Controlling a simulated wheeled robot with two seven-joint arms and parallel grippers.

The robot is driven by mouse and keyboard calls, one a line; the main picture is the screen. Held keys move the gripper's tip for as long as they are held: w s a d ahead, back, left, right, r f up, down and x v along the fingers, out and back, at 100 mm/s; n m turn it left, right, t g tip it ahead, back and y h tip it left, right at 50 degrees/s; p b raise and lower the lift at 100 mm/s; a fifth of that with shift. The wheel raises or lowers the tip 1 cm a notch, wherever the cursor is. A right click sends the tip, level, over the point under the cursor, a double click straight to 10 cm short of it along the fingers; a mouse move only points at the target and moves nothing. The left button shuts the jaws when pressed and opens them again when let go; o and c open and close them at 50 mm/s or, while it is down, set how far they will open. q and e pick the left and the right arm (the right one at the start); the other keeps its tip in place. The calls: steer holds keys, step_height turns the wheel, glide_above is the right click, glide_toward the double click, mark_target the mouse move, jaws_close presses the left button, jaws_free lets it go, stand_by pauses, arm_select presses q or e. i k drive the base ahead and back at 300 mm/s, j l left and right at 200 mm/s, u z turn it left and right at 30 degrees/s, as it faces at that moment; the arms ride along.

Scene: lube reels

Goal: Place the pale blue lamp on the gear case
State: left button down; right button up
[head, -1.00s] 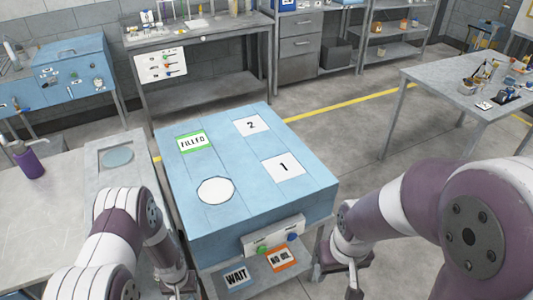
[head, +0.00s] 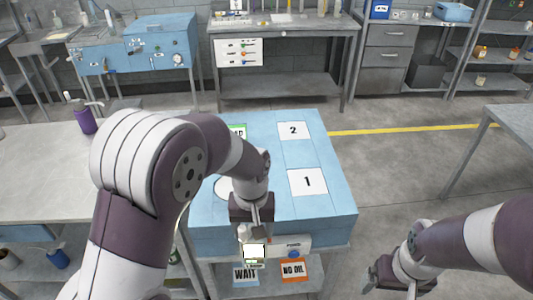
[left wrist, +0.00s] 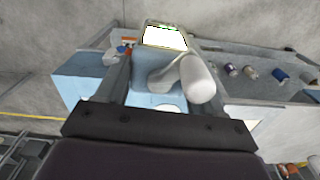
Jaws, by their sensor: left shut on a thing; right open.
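My left gripper (head: 252,222) is in front of the blue cabinet's near edge, pointing down. It is shut on a pale object with a bright white square face (head: 254,251). In the left wrist view the held object shows a pale rounded cylinder (left wrist: 198,80) between the fingers. I cannot tell for sure that it is the pale blue lamp. No thing is clearly marked as the gear case; the light blue cabinet (head: 325,205) has a flat top with a white circle (head: 222,187), partly hidden by my left arm. My right gripper (head: 392,290) is open and empty at the lower right.
The cabinet top carries cards 1 (head: 307,181) and 2 (head: 294,131) and a half-hidden green-edged card (head: 238,131). WAIT (head: 246,273) and NO OIL (head: 293,270) cards are below its front panel. A grey table (head: 40,165) with a purple bottle (head: 85,121) stands left.

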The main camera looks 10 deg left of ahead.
mark_target(271, 184)
steer(key=i, duration=0.95)
